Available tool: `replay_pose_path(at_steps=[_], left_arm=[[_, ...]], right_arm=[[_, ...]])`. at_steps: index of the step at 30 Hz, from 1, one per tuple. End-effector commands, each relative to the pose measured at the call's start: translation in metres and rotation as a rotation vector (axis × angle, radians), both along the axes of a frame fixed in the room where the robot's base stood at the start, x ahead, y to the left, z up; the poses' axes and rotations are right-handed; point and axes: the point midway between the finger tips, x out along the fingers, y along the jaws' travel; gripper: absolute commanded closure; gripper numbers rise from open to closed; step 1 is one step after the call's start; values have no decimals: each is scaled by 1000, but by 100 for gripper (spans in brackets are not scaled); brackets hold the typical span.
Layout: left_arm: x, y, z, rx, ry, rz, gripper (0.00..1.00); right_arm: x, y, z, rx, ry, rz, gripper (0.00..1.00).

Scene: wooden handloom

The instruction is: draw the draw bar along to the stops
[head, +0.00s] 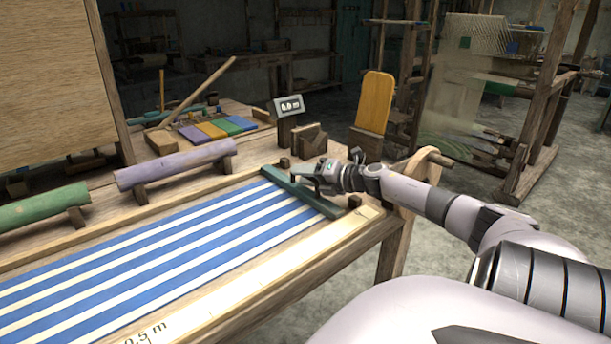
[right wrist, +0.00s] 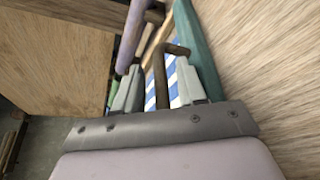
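The green draw bar (head: 296,190) lies across the right end of the blue-and-white striped cloth (head: 170,250). Small brown blocks, which look like the stops, stand just right of its ends, one at the far end (head: 284,162) and one at the near end (head: 354,201). I cannot tell whether the bar touches them. My right gripper (head: 318,174) is low over the bar's middle. The green bar (right wrist: 200,50) runs beside the right finger. My left gripper is out of view.
A purple roller (head: 175,165) and a green roller (head: 40,207) lie along the loom's far side. A small display (head: 289,106), coloured strips (head: 215,128) and an upright yellow board (head: 375,103) stand behind. Open floor lies right of the loom.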

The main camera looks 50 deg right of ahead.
Motion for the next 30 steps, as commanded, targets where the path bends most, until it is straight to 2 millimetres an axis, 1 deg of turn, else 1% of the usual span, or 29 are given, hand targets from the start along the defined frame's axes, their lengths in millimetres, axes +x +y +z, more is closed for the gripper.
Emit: replay_pose_path(at_steps=[5, 11, 30], left_arm=[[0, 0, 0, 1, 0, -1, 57], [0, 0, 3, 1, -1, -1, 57], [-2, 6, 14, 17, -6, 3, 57]], right_arm=[[-1, 1, -1, 0, 2, 1, 60], [-8, 0, 0, 3, 4, 2, 60], [-61, -5, 13, 2, 2, 1, 60]])
